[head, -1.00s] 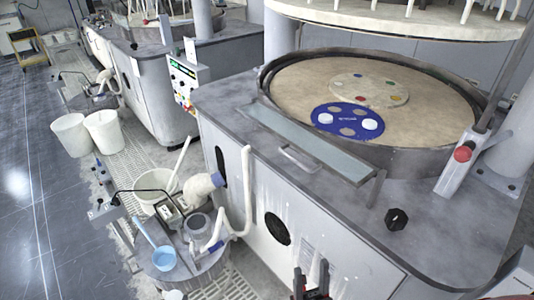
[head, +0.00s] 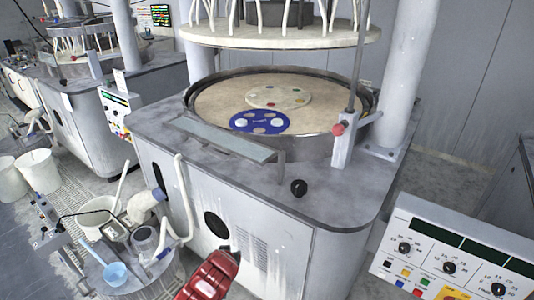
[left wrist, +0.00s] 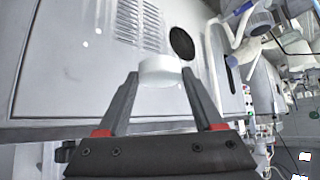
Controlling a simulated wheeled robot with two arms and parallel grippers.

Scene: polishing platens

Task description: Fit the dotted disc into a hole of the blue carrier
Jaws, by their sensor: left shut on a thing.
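The blue carrier (head: 259,130) lies on the tan platen (head: 220,98) in the head view. White discs sit in its left and right holes; two other holes show tan. My left gripper (left wrist: 160,78) is shut on a white disc (left wrist: 159,65) in the left wrist view. The disc is held at the fingertips, in front of the machine's pale side panel; no dots can be made out on it. In the head view a red part of my arm (head: 211,277) shows at the bottom edge, low in front of the machine and well below the carrier. My right gripper is not in view.
A cream carrier with coloured spots (head: 278,96) lies behind the blue one. The platen's raised rim (head: 330,145) and a pale upper plate (head: 280,33) bound the space. A grey ledge (head: 225,142) runs along the front. A control panel (head: 450,255) stands at lower right.

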